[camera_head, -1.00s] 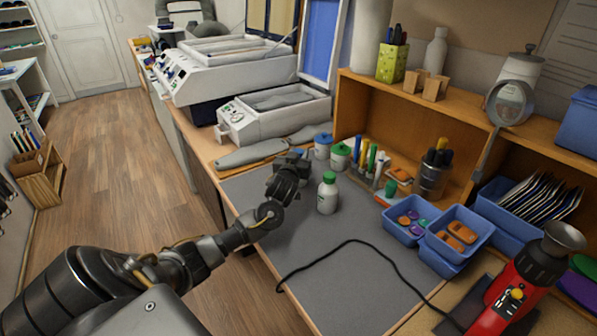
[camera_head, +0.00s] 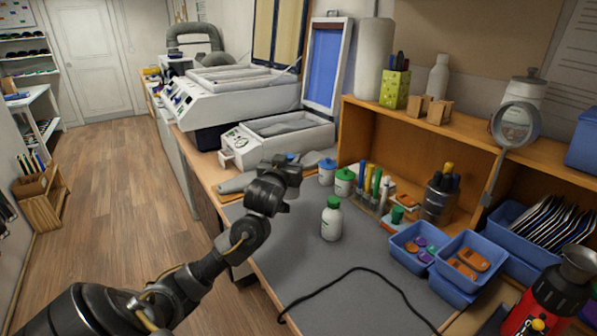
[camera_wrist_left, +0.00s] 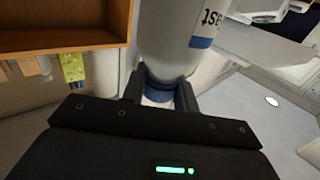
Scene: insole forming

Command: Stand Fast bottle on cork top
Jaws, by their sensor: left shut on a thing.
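My left gripper (camera_head: 285,170) is above the far left part of the bench, beyond the grey mat (camera_head: 325,270). In the left wrist view, the gripper (camera_wrist_left: 160,95) is shut on the blue cap of the Fast bottle (camera_wrist_left: 175,35), a pale bottle with "ast" readable on its label. In the head view, the gripper mostly hides this bottle. The bench top (camera_head: 460,325) shows tan around the mat; I cannot tell which tan surface is the cork top. My right gripper is out of view.
A green-capped bottle (camera_head: 332,220) stands on the mat. Blue-lidded (camera_head: 327,172) and green-lidded (camera_head: 344,183) jars stand behind it. Blue bins (camera_head: 465,285) and a wooden shelf (camera_head: 465,135) are right. A black cable (camera_head: 345,275) crosses the mat; its front middle is otherwise clear.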

